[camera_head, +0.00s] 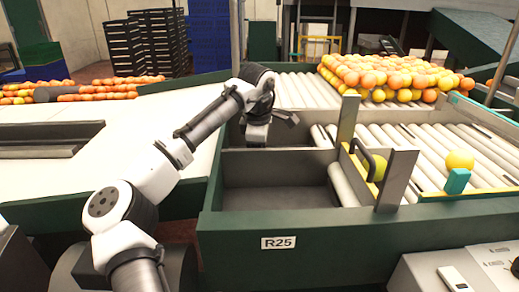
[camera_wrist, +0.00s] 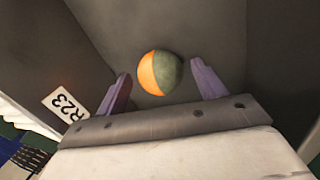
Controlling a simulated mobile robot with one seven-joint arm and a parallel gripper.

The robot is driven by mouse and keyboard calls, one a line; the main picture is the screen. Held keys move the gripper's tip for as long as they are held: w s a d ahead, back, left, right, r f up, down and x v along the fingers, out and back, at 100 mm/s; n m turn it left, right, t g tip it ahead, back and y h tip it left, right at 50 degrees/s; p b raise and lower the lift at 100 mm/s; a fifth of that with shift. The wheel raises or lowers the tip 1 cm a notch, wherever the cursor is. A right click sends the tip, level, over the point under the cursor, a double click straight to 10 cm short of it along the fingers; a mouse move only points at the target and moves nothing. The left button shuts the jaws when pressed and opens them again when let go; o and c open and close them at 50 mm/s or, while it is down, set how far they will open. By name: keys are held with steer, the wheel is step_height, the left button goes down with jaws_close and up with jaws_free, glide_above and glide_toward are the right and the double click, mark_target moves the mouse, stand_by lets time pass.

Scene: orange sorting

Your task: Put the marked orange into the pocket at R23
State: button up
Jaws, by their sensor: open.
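The marked orange (camera_wrist: 160,73), half orange and half dull green, shows in the wrist view against the dark grey inside of a pocket (camera_wrist: 225,30). A white R23 label (camera_wrist: 66,104) is to the left of my fingers. My gripper (camera_wrist: 160,78) is open, its two purple fingers apart on either side of the orange's near edge in the picture. I cannot tell whether the orange touches the pocket floor. In the head view my gripper (camera_head: 270,124) is down in the pocket behind the R25 one. The orange is hidden there.
An empty pocket labelled R25 (camera_head: 278,243) is nearest, with a green front wall. A roller conveyor (camera_head: 455,140) on the right carries a yellow fruit (camera_head: 459,160).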

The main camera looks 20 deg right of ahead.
steer(key=b+v, duration=0.1)
steer(key=v, duration=1.1)
steer(key=shift+r, duration=0.2)
